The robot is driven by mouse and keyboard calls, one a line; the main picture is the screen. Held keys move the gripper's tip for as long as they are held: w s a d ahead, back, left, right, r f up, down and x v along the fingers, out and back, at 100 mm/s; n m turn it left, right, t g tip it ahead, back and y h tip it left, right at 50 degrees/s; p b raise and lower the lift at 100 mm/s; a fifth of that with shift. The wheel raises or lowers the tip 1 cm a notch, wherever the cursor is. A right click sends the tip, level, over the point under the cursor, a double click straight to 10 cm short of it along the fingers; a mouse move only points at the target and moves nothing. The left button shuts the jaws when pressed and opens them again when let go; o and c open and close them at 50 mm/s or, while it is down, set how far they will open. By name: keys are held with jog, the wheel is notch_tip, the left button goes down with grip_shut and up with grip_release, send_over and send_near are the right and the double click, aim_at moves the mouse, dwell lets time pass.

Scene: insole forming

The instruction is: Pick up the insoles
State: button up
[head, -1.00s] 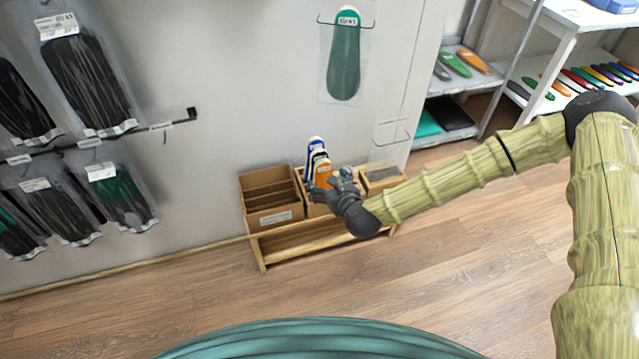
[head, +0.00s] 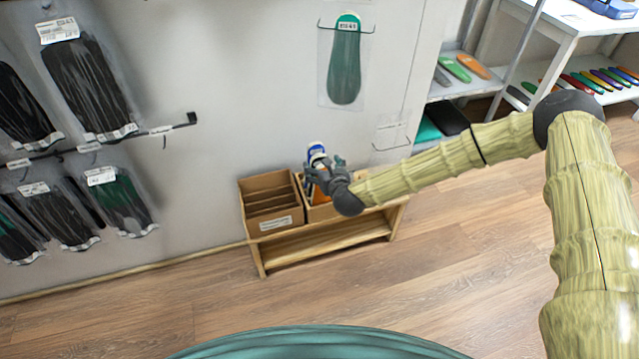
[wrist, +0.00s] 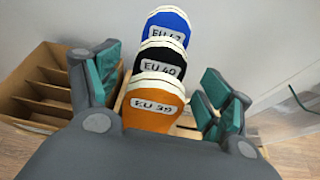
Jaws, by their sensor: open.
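Three insoles stand upright one behind another in the wrist view. The nearest is an orange insole (wrist: 153,104) marked EU 39, then a black insole (wrist: 160,62) marked EU 40, and at the back a blue insole (wrist: 168,22) whose label is partly covered. In the head view the blue insole (head: 316,152) shows above a cardboard box (head: 318,212) on a low wooden bench (head: 330,247). My gripper (head: 316,172) is at these insoles and hides most of them. In the wrist view my gripper (wrist: 160,88) is open, with one finger on each side of the insoles.
An empty divided cardboard box (head: 270,205) stands left of the insoles. A packaged green insole (head: 344,65) hangs on the wall above. Packaged black insoles (head: 88,85) hang at the left. Shelves (head: 465,88) with coloured insoles stand at the right. The floor in front is clear.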

jog(key=shift+x, duration=1.3)
jog(key=c, duration=1.4)
jog(key=shift+r, duration=0.1)
